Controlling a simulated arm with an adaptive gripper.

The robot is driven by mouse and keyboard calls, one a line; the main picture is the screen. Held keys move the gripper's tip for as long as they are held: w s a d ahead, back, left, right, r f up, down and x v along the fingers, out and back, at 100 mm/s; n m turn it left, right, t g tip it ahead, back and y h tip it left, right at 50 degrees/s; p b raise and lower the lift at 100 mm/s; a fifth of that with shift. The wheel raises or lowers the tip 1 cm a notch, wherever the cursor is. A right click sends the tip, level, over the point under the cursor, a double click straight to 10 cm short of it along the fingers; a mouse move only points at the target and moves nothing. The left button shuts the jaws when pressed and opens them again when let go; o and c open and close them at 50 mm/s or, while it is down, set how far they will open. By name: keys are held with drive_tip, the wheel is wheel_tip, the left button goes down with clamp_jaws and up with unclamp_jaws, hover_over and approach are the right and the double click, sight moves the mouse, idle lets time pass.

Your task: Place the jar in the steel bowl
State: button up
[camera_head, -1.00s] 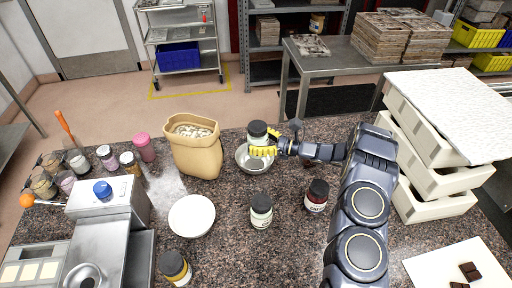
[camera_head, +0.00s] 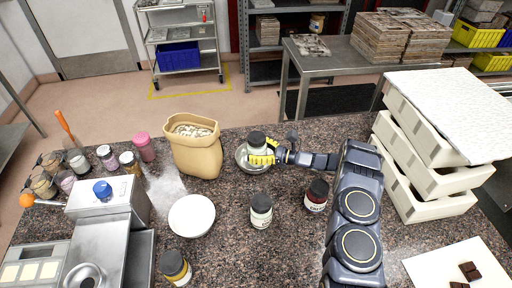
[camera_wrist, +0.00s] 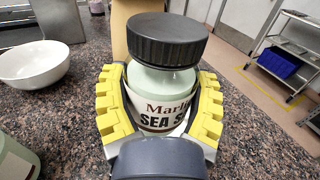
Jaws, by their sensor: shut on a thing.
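My gripper (camera_head: 262,159) has yellow fingers closed around a pale jar with a black lid (camera_head: 257,139). In the wrist view the jar (camera_wrist: 165,80) stands upright between the two fingers (camera_wrist: 162,110), and its label reads partly "SEA S". In the head view the jar and fingers overlap the steel bowl (camera_head: 241,163), seeming to be over or inside its rim. The bowl's right part and the jar's base are hidden by the fingers, so I cannot tell if the jar touches the bowl.
A tan sack (camera_head: 196,155) stands just left of the bowl. Stacked cream trays (camera_head: 428,165) are at the right.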

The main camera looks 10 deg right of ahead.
drive_tip(key=shift+f, duration=0.25)
drive_tip(key=o, duration=1.1)
drive_tip(key=shift+o, duration=0.2)
drive_tip(key=shift+r, duration=0.1)
